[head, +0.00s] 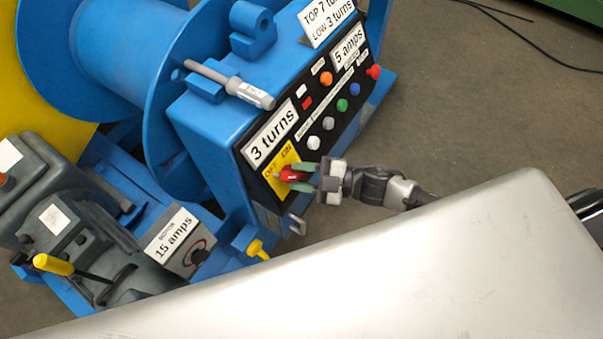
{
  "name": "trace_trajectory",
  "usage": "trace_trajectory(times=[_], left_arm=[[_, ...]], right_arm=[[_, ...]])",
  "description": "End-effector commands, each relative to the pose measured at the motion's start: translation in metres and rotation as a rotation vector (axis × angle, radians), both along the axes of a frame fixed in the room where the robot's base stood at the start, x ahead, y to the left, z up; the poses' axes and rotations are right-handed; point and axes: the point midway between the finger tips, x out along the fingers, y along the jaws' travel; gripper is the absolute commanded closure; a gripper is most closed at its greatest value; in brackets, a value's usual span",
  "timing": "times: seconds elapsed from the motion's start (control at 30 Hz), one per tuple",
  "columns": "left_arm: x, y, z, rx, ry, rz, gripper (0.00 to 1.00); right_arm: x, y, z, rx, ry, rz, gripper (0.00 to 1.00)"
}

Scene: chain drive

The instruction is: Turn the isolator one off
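The isolator is a red rotary handle (291,175) on a yellow plate (275,187) with ON and OFF lettering, partly covered, at the lower end of the black control panel. My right gripper (302,177) reaches in from the right, with its green fingertips on either side of the red handle. The fingers look very close to the handle, but I cannot tell whether they press on it. The handle's exact pointing direction is partly hidden by the fingers. My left gripper is not in view.
The black panel (338,108) carries several coloured buttons close above the handle. A metal latch (297,224) and yellow knob (257,249) stick out below. A blue drum (120,60) and a grey machine with a yellow lever (53,264) stand left. Open floor lies right.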

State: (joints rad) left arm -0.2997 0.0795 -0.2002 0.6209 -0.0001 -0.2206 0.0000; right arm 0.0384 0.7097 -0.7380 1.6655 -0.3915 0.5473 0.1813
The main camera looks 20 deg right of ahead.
Motion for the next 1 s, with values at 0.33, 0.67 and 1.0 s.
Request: trace_trajectory(times=[0.33,0.67,1.0], left_arm=[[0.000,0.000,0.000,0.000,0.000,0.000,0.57],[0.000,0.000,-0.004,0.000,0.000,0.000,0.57],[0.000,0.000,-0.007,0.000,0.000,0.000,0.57]], right_arm=[[-0.001,-0.001,0.000,0.002,0.002,-0.001,0.55],[-0.024,-0.046,-0.002,-0.003,0.006,-0.002,0.55],[-0.048,-0.091,0.000,0.001,0.004,0.000,0.55]])
